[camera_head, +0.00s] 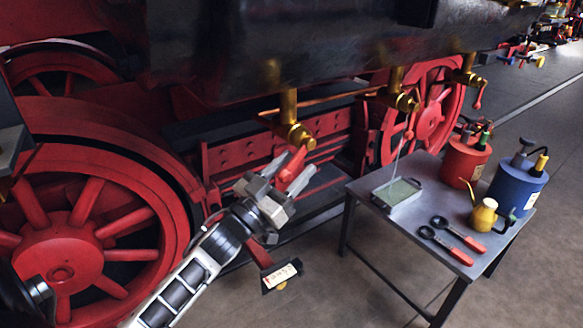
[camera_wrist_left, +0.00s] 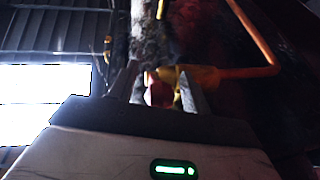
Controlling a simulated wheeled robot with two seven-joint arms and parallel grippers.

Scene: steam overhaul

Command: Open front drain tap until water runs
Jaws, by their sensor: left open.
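Three brass taps with red levers hang under the dark boiler. The nearest brass tap (camera_head: 290,125) has its red lever (camera_head: 293,163) hanging down at a slant. My left gripper (camera_head: 290,176) is open, with its fingers on either side of this lever. In the left wrist view the red lever end (camera_wrist_left: 160,93) shows between the two fingers, below the brass tap body (camera_wrist_left: 195,75); whether they touch is unclear. I see no water at this tap. The middle tap (camera_head: 403,101) and far tap (camera_head: 470,77) stand to the right. My right gripper is not in view.
A metal table (camera_head: 365,187) stands right of the gripper. It holds a shallow tray (camera_head: 397,195), red can (camera_head: 466,160), blue can (camera_head: 516,188), brass oiler (camera_head: 483,216) and red-handled tools (camera_head: 455,238). A thin pale line rises from the tray. Red wheels (camera_head: 60,265) stand left.

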